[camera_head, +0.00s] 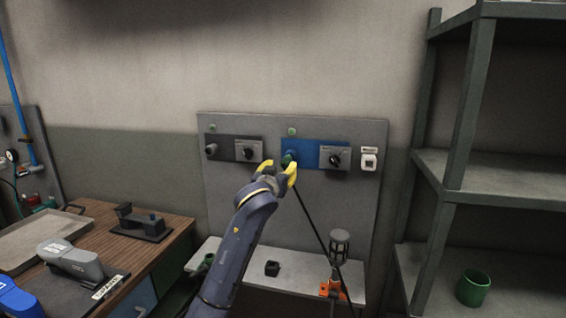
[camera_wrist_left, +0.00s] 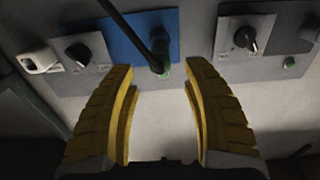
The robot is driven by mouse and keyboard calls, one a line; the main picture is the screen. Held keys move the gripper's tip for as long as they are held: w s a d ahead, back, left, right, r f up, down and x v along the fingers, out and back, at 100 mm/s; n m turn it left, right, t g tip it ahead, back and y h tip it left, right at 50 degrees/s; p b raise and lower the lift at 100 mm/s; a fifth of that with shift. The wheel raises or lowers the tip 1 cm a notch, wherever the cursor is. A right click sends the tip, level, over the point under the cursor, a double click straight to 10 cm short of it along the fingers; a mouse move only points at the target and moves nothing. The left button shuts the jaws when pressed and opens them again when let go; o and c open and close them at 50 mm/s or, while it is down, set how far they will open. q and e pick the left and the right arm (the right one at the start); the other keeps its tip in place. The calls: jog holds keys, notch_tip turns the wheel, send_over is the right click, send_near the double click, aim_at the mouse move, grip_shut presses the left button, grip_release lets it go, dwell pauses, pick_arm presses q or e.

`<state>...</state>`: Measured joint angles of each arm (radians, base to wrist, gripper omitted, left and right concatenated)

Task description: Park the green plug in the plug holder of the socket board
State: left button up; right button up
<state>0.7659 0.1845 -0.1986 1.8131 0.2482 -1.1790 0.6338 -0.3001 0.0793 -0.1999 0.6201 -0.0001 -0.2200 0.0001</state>
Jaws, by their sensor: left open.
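The socket board (camera_head: 330,215) is an upright grey panel against the wall. The green plug (camera_head: 288,158) is at the blue plate (camera_head: 312,148), with a dark cable running down from it. In the left wrist view the green plug (camera_wrist_left: 161,69) shows against the blue plate (camera_wrist_left: 140,38), between the fingertips, seemingly in its socket. My left gripper (camera_head: 279,170) is open, its yellow fingers (camera_wrist_left: 160,74) on either side of the plug with gaps visible. I cannot tell which part is the plug holder. My right gripper is out of view.
A rotary switch (camera_head: 334,158) is right of the plug, another (camera_head: 249,151) left. A white fitting (camera_head: 370,160) is at the board's right edge. Below, a caged lamp (camera_head: 340,246) and a small black block (camera_head: 272,268) stand at the ledge. Shelving (camera_head: 470,120) bounds the right.

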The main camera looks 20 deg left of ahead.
aim_at(284, 165)
pick_arm(q)
jog(key=shift+w, duration=0.1)
dwell(0.3)
jog(key=shift+w+a, duration=0.2)
jog(key=shift+w, duration=4.15)
jog(key=shift+c, duration=0.2)
grip_shut()
jog(key=shift+s+d, duration=0.1)
jog(key=shift+s, duration=2.8)
jog(key=shift+s, duration=0.25)
